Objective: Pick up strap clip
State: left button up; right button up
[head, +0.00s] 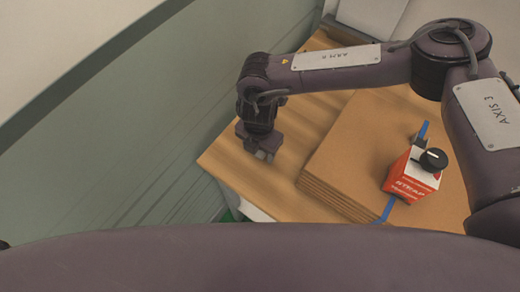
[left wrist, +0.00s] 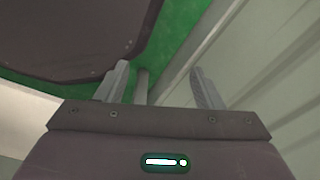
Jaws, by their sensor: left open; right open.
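I cannot make out a strap clip for certain in either view. A red and white box marked with strap lettering (head: 411,178), with a black knob on top, sits on a stack of flat brown cardboard (head: 352,140). A blue strap (head: 387,209) shows on the cardboard at both sides of the box. My right gripper (head: 265,154) points down over the wooden table, left of the cardboard and apart from the box, with nothing seen in it. My left gripper (left wrist: 163,85) is open and empty in the left wrist view, over green floor.
The wooden table (head: 236,166) has bare top left of the cardboard. A pale grey-green wall (head: 110,130) runs along the left. A light grey panel-like thing (head: 372,14) stands at the back. Ribbed pale panelling (left wrist: 275,70) is close right of my left gripper.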

pick_arm(q)
jog(key=shift+s+a+f, duration=0.1)
jog(key=shift+s, duration=0.75)
pick_arm(e)
jog(key=c, duration=1)
jog(key=shift+c, duration=0.2)
